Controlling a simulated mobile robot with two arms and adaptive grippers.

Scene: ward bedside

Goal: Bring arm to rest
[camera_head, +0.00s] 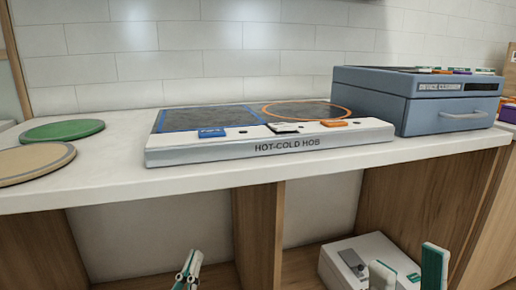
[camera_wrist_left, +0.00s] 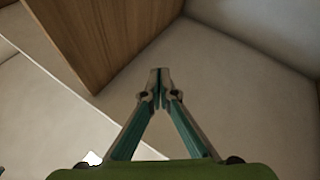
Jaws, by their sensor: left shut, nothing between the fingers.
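My left gripper (camera_head: 190,258) is low in the head view, in front of the open space under the counter and below its front edge. It also shows in the left wrist view (camera_wrist_left: 160,75), where its two teal-sided fingers meet at the tips with nothing between them. My right gripper (camera_head: 408,270) is at the lower right of the head view. Its two white and teal fingers stand apart with no object seen between them. Much of both arms is out of frame.
A white counter (camera_head: 110,184) holds the hot-cold hob (camera_head: 220,153), a blue-grey drawer unit (camera_head: 385,98), a green round mat (camera_head: 62,130) and a tan round mat (camera_head: 30,163). Below, wooden dividers (camera_head: 255,235) and a white box (camera_head: 340,262) stand near the grippers.

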